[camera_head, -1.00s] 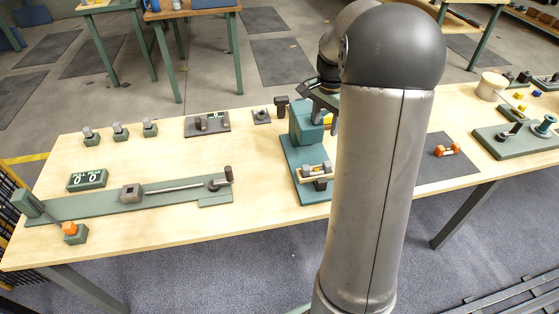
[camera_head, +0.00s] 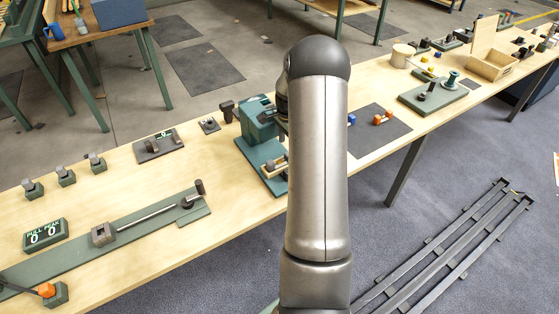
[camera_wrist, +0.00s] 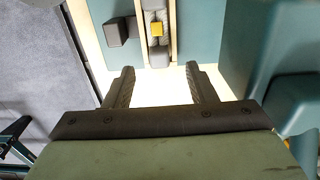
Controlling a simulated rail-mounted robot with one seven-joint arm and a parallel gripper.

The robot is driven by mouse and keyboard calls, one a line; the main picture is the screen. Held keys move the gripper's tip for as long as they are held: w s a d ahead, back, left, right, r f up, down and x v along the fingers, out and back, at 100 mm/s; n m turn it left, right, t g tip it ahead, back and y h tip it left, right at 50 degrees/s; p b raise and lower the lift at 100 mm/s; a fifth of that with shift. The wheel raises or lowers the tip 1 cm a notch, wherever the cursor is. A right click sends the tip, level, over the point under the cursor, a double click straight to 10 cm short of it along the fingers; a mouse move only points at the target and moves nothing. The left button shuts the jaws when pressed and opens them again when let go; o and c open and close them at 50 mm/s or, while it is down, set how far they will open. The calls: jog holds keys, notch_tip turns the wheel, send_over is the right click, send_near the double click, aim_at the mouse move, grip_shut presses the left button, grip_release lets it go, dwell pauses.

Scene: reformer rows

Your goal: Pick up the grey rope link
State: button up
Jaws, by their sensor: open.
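In the wrist view, a grey piece with a yellow block at its middle (camera_wrist: 156,45) lies between two pale rails; it looks like the grey rope link. It sits on the teal stand's base (camera_wrist: 197,32), ahead of my fingertips. My gripper (camera_wrist: 160,84) is open, with nothing between its two dark fingers. In the head view, the teal stand (camera_head: 258,122) is just left of my arm, and the small grey-and-pale fixture (camera_head: 274,166) on its base is partly hidden by my arm. My gripper is hidden there.
A dark block (camera_wrist: 116,31) stands left of the rails, and a large teal body (camera_wrist: 265,45) rises close on the right. A dark mat (camera_head: 365,143) holds an orange-ended link (camera_head: 382,118). A long green pull rig (camera_head: 140,225) lies left on the bench.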

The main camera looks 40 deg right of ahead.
aim_at(279, 162)
jog(key=shift+a+f+p, duration=0.1)
jog(key=shift+f+p, duration=0.9)
jog(key=shift+f, duration=2.1)
grip_shut()
